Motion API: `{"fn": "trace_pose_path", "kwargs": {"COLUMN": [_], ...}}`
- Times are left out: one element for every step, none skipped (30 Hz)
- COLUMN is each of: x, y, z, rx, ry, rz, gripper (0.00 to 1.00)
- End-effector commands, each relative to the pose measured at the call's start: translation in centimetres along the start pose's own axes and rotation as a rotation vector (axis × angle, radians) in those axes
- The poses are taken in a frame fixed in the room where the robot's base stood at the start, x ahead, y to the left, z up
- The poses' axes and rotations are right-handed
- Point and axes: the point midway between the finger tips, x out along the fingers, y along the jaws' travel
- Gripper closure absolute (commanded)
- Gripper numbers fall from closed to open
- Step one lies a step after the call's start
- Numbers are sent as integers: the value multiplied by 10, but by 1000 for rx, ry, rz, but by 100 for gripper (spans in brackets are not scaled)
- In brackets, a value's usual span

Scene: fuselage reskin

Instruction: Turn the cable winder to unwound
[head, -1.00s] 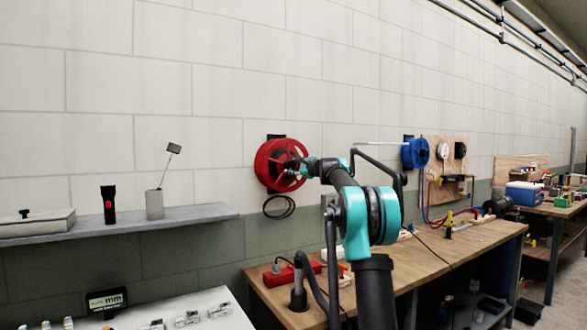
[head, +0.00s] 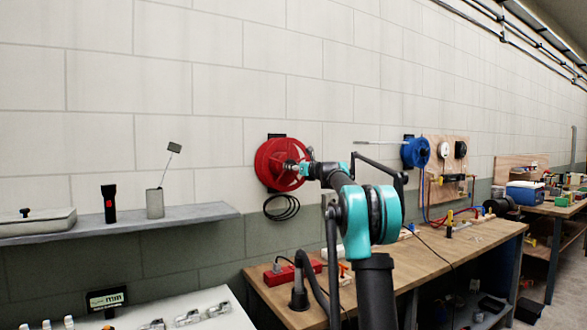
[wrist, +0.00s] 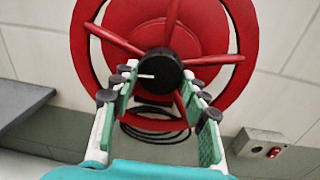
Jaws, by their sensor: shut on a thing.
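The cable winder (head: 267,163) is a red reel on the wall, left of my arm in the head view. It fills the upper middle of the wrist view (wrist: 244,45), with red spokes and a black round hub (wrist: 160,72) with a white mark. My gripper (head: 293,169) is at the front of the reel. In the wrist view my gripper (wrist: 159,82) has a finger on either side of the hub and is shut on it. The exact contact is partly hidden by the fingers. A loose coil of black cable (head: 282,217) hangs below the reel.
A grey shelf (head: 105,231) juts from the wall at left, with a torch (head: 108,207) and a cup (head: 155,205). A wooden workbench (head: 440,264) with a red power strip (head: 283,275) stands below. A blue reel (head: 415,152) hangs to the right.

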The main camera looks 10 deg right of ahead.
Motion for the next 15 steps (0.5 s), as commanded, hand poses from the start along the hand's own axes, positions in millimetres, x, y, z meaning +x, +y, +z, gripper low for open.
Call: {"fn": "trace_pose_path", "kwargs": {"x": [0,0,0,0,0,0,0,0,0,0,0,0,0,0,0], "y": [0,0,0,0,0,0,0,0,0,0,0,1,1,1,1], "z": [-1,-1,-1,-1,-1,-1,-1,-1,-1,-1,-1,-1,-1,-1,-1], "rx": [26,42,63,76,90,105,115,125,136,143,149,156,160,164,167], "ry": [0,-1,-3,-3,-4,-5,-6,-7,-7,-8,-8,-9,-9,-9,-9], "rz": [0,-1,-1,-1,-1,-1,-1,-1,-1,-1,-2,-2,-2,-2,-2], "gripper": [85,85,85,85,85,85,85,85,85,85,85,85,85,84,84]}}
